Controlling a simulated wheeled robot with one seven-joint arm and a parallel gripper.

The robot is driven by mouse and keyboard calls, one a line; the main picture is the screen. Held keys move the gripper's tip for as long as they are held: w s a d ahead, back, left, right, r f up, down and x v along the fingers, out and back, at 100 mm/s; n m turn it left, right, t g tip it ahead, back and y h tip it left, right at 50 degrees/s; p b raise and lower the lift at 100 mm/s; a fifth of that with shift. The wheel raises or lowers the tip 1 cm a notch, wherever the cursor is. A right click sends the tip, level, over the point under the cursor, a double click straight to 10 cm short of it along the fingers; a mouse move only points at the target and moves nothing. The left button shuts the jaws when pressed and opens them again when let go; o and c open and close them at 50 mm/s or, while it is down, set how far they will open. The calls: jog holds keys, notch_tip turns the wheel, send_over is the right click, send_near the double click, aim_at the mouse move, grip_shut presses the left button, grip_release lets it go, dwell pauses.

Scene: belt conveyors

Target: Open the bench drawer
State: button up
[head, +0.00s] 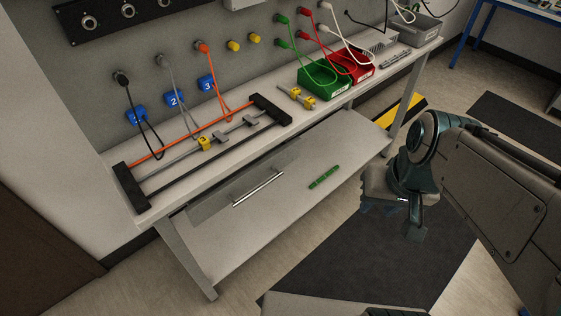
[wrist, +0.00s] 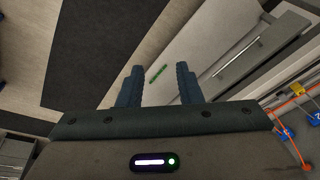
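The bench drawer has a grey front (head: 222,200) under the left part of the bench top and looks closed. A straight silver bar handle (head: 258,189) runs along it. In the wrist view the drawer front (wrist: 275,38) and its handle (wrist: 240,61) show at the upper right, beyond and right of the fingers. My gripper (head: 392,212) is in the free space right of the bench, well apart from the handle. In the wrist view my gripper (wrist: 160,72) has its two fingers spread with nothing between them.
A green pen-like object (head: 323,177) lies on the lower shelf (head: 345,150). The bench top holds a black-ended rod frame (head: 205,145), a green bin (head: 322,82) and a red bin (head: 352,66). Cables hang from the wall panel. The floor before the bench is clear.

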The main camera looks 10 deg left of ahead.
jog(key=a+f+g+y+b, duration=0.25)
jog(key=a+f+b, duration=0.25)
jog(key=f, duration=0.3)
jog(key=m+t+y+b, duration=0.5)
jog(key=y+b, duration=0.7)
jog(key=b, duration=0.7)
send_near(260, 187)
jog(key=x, duration=1)
jog(key=shift+a+f, duration=0.1)
jog(key=shift+f, duration=0.2)
grip_shut()
